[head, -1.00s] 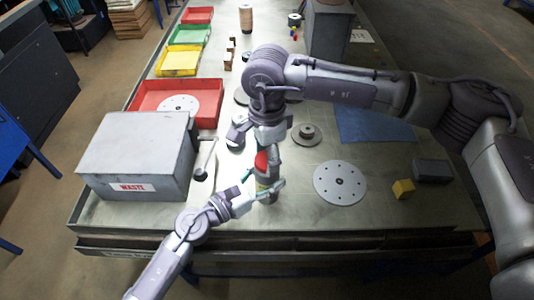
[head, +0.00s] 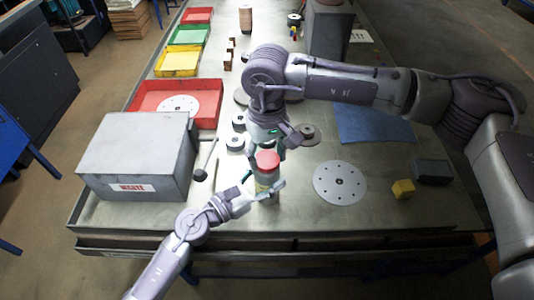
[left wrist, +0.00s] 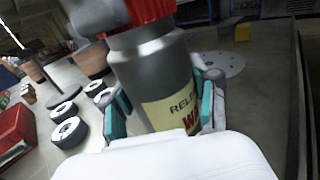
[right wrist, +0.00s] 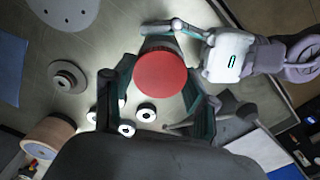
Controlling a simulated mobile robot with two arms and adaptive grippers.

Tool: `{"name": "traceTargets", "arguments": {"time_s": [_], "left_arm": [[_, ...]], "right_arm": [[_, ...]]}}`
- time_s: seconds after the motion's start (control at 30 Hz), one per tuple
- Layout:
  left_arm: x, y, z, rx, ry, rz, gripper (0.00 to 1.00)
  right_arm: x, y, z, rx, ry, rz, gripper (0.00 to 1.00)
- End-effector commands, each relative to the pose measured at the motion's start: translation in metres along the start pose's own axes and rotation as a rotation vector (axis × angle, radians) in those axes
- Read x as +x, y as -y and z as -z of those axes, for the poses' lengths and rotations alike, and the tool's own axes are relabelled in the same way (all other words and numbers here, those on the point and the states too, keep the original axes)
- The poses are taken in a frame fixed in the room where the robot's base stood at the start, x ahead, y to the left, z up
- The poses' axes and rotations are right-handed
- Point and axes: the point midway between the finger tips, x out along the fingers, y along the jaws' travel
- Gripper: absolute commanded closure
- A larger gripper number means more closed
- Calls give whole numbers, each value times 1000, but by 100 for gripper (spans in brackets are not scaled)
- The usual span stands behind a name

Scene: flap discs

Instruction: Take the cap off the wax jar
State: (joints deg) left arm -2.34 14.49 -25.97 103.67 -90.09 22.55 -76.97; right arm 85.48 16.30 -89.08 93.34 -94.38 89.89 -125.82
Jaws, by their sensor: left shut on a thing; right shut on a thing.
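The wax jar (head: 266,185) stands upright near the front edge of the bench; it is grey with a yellow label in the left wrist view (left wrist: 150,60). Its red cap (head: 267,159) is on top, and it also shows in the right wrist view (right wrist: 161,74). My left gripper (head: 262,191) is shut around the jar's body, with a finger on each side of it in the left wrist view. My right gripper (head: 278,149) comes from above and is shut on the cap, which sits between its fingers in the right wrist view.
A perforated disc (head: 340,183), a yellow cube (head: 403,188) and a dark block (head: 432,171) lie to the right. Several small discs lie behind the jar. Coloured trays line the left edge.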

Motion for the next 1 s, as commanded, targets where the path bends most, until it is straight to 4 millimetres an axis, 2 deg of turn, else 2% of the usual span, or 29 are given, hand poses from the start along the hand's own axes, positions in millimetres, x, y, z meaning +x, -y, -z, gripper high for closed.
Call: {"name": "traceTargets", "arguments": {"time_s": [0.43, 1.0], "left_arm": [[0, 0, 1, 0, -2, 0, 100], [0, 0, 1, 0, -2, 0, 100]], "right_arm": [[-2, 0, 0, 2, 0, 0, 85], [-20, 0, 0, 2, 0, 0, 85]]}}
